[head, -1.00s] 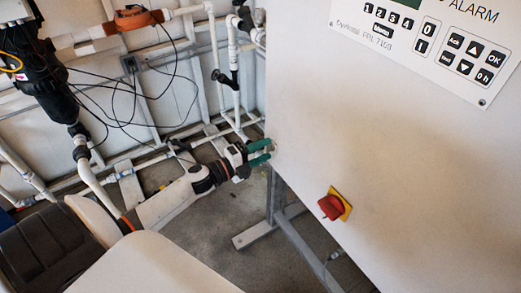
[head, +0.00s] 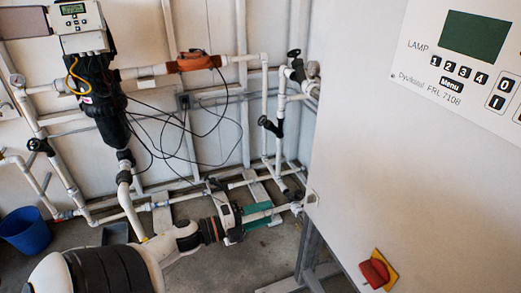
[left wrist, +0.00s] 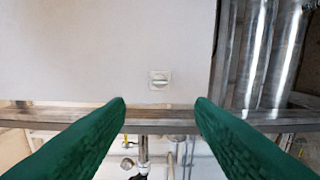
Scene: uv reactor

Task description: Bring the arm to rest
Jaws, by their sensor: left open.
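My left arm comes in from the lower left in the head view. Its left gripper (head: 274,214) has green fingers, spread apart with nothing between them. It is low, just left of the white cabinet's edge and in front of the pipes. In the left wrist view the open fingers (left wrist: 161,101) point toward a pale panel with a small square latch (left wrist: 159,80) centred between them. A clear gap shows between the fingertips. My right gripper is not in view.
The white cabinet (head: 360,150) fills the right, with a red rotary switch (head: 375,272) low down. White pipes, a black filter housing (head: 95,100) and loose cables line the back wall. A blue bucket (head: 25,232) stands at left. Some floor between arm and cabinet is clear.

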